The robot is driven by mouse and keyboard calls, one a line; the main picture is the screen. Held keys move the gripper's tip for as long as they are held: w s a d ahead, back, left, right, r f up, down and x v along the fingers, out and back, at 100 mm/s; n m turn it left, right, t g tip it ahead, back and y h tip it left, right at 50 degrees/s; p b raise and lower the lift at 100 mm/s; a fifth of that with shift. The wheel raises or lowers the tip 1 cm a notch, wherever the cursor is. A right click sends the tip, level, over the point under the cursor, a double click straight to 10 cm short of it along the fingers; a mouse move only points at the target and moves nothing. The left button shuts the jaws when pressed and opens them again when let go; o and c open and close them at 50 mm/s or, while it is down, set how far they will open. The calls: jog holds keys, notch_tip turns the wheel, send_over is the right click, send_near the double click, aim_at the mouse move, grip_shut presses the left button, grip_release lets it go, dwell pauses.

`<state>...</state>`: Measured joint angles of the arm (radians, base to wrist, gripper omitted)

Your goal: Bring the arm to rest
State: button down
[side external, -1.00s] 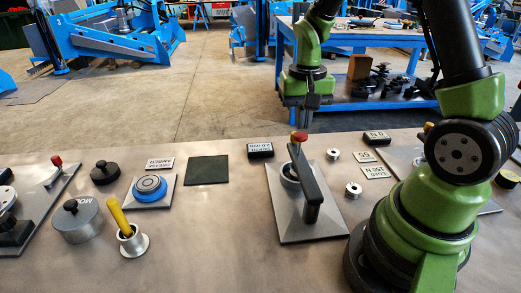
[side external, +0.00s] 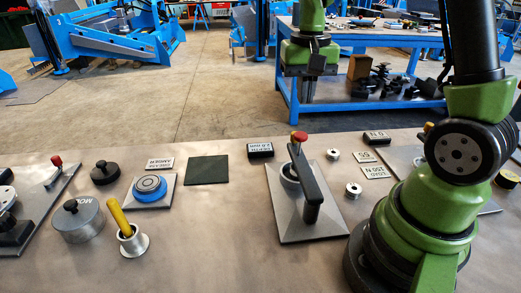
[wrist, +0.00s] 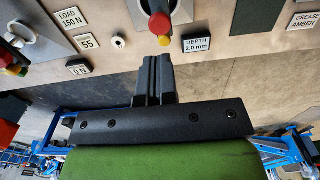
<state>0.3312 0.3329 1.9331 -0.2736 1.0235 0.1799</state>
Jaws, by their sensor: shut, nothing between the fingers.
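My gripper (side external: 308,97) hangs in the air beyond the far edge of the steel table, fingers pointing down. In the side view it shows in front of the blue bench in the background. In the wrist view its two dark fingers (wrist: 157,62) are together with nothing between them. My green and black arm rises from its base at the right of the table. No object touches the gripper.
Below the gripper, on the table (side external: 225,225), is a lever press with a red knob (side external: 299,137). Near it are a depth label block (side external: 260,148) and small metal rings (side external: 353,189). A blue grease pot (side external: 149,188) and a yellow-handled tool (side external: 120,218) stand left.

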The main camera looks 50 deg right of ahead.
jog(key=shift+r, duration=0.5)
jog(key=s+a+r+n+t+y, duration=0.2)
jog(key=s+a+r+n+t, duration=0.3)
jog(key=s+a+r+t, duration=0.2)
jog(key=s+a+r, duration=0.2)
jog(key=s+a, duration=0.2)
jog(key=s, duration=0.1)
jog(key=shift+a, duration=0.4)
